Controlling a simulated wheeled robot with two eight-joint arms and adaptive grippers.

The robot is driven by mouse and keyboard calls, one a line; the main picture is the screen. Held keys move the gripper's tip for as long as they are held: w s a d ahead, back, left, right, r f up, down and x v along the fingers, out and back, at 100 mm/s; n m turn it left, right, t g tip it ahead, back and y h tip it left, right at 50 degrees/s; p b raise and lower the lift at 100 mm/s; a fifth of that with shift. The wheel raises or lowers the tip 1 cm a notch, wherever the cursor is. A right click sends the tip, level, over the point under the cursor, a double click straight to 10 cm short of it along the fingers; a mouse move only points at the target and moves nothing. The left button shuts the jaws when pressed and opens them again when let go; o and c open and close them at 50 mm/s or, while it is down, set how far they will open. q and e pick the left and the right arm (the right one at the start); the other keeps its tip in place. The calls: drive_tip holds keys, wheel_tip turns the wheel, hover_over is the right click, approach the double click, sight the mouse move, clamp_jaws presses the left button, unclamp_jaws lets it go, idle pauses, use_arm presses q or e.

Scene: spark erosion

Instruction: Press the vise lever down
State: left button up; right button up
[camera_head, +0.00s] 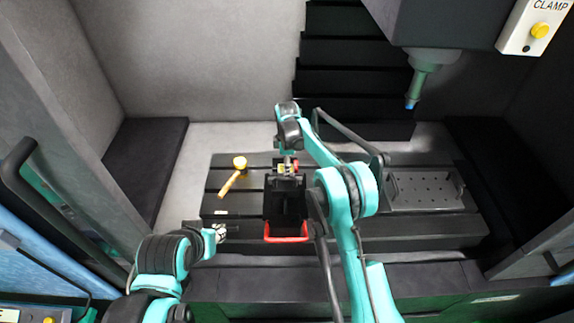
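The dark vise (270,205) stands in the middle of the slotted machine table. A red U-shaped lever (287,239) shows at its near end, low and close to the table's front edge. My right gripper (287,170) points down over the far part of the vise, by small yellow and red parts; its fingers are too small to tell open from shut. My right arm hides part of the vise's right side. My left gripper (221,232) is left of the red lever, apart from it, near the table's front edge; its finger opening is unclear.
A yellow-headed mallet (234,175) lies on the table left of the vise. A perforated metal plate (427,191) is on the right. A spindle head (430,65) hangs at upper right, near a CLAMP box with a yellow button (540,30). A door handle (50,215) is at left.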

clamp_jaws()
drive_tip(key=shift+o, duration=1.5)
unclamp_jaws()
wheel_tip(320, 180, up, 12)
